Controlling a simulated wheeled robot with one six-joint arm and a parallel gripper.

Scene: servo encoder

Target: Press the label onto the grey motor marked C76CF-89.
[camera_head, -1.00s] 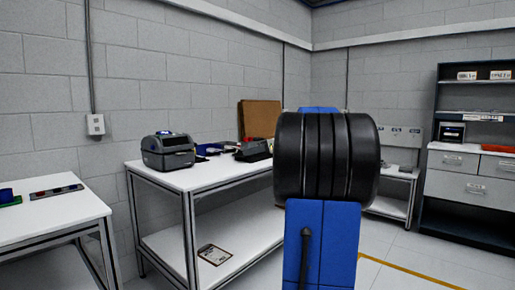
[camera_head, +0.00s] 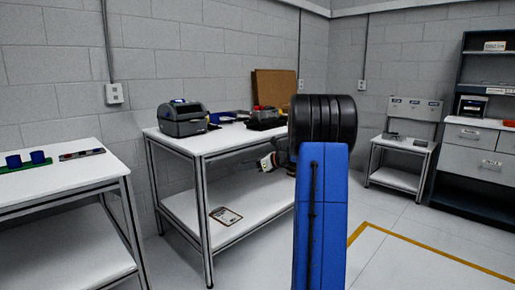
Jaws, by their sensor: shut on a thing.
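My blue arm with its black joint fills the middle of the view. The end of my arm, with my gripper (camera_head: 268,162), shows partly at the arm's left edge, small and dark, in front of the middle bench. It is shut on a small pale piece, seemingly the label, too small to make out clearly. No marking C76CF-89 can be read anywhere, and I cannot pick out the grey motor. A grey label printer (camera_head: 183,118) stands on the middle bench (camera_head: 215,143).
A left table (camera_head: 55,190) holds blue cylinders (camera_head: 25,160) on a green base and a dark strip (camera_head: 82,154). A clipboard (camera_head: 226,216) lies on the middle bench's lower shelf. A small bench (camera_head: 402,146) and a shelf unit (camera_head: 480,190) stand right. Open floor lies front right.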

